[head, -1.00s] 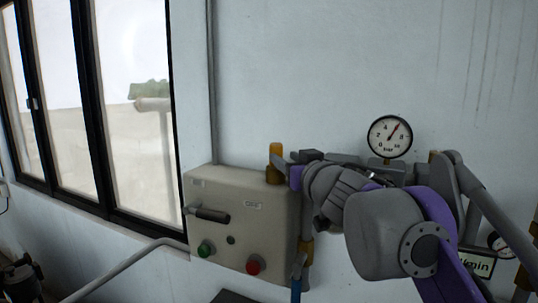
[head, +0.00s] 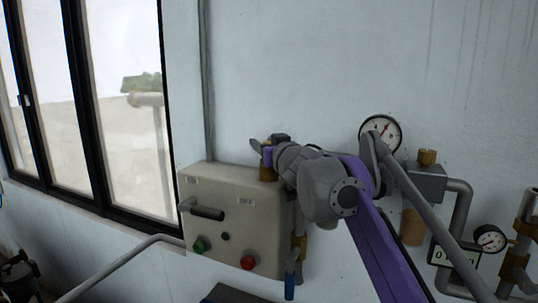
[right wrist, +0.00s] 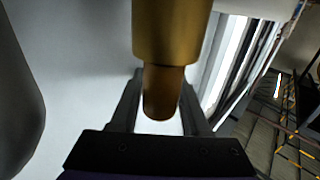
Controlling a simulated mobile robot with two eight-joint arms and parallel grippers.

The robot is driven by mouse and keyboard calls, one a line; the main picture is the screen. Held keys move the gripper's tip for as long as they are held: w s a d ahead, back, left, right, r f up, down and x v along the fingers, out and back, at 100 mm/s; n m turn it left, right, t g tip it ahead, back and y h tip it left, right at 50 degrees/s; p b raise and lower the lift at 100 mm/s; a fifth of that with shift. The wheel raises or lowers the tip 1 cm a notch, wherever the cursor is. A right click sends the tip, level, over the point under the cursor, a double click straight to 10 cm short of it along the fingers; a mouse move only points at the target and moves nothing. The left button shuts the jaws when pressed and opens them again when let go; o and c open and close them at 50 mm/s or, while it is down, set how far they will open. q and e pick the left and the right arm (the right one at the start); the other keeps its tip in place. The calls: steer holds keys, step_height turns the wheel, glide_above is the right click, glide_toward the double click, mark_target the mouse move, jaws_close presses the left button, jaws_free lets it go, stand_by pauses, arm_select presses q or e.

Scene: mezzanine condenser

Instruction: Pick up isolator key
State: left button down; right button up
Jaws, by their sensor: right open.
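I cannot single out the isolator key with certainty in either view. My right gripper (head: 262,150) is above the box's right end, by a brass cylinder (head: 267,172). In the right wrist view my open right gripper (right wrist: 160,105) has its fingers on either side of a brown rounded end (right wrist: 161,92), below a wider brass cylinder (right wrist: 172,30). Contact cannot be told. My left gripper is out of view.
The box has a green button (head: 200,245) and a red button (head: 248,262). A blue-handled pipe fitting (head: 290,285) hangs to its right. A pressure gauge (head: 381,133) and pipes (head: 455,215) are further right. A window (head: 110,110) is at left.

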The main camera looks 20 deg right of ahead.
jaws_close()
stand_by(0.3)
